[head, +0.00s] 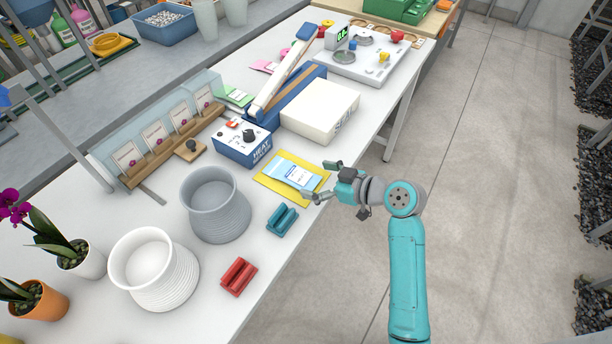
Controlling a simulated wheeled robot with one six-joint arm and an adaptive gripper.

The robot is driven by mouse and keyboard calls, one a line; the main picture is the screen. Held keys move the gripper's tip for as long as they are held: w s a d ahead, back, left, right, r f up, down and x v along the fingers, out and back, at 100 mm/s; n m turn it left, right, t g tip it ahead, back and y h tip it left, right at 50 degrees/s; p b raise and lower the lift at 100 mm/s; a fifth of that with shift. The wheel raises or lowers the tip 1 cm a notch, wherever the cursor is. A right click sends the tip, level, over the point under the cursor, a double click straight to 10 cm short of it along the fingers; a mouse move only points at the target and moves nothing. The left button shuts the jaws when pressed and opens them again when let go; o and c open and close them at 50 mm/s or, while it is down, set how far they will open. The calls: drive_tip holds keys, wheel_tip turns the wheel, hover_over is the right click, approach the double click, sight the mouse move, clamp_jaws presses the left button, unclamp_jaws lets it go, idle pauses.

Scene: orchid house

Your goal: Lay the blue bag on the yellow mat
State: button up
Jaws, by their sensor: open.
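The blue bag (287,167) is a flat light-blue packet with a white label. It lies on the yellow mat (266,182), with yellow showing around its edges. The mat is on the white table near its right edge. My gripper (322,180) is open and empty, its two fingers spread at the right side of the mat, near the bag's right end. Whether a finger touches the bag or the mat I cannot tell.
A blue heat sealer (243,147) and a white box (320,110) stand behind the mat. A teal holder (282,219), a red holder (238,277), a grey pot (216,205) and a white pot (152,268) stand in front. Floor is clear at right.

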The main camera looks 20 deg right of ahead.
drive_tip(key=v, duration=0.7)
drive_tip(key=shift+s+d, duration=0.2)
drive_tip(key=shift+s, duration=0.1)
drive_tip(key=s+a+f+m+t+h, duration=0.1)
drive_tip(key=s+a+f+m+h, duration=0.2)
drive_tip(key=s+f, duration=0.4)
drive_tip(key=s+a+f+m+t+h, duration=0.1)
drive_tip(key=s+a+f+m+h, duration=0.1)
drive_tip(key=s+f+m+h, duration=0.45)
drive_tip(key=s+r+n+t+y, duration=0.1)
drive_tip(key=s+r, duration=0.4)
drive_tip(key=s, duration=0.5)
drive_tip(key=s+a+r+n+t, duration=0.1)
drive_tip(key=s+r, duration=0.4)
drive_tip(key=s, duration=0.6)
drive_tip(key=shift+s+y, duration=0.2)
drive_tip(key=shift+y, duration=0.15)
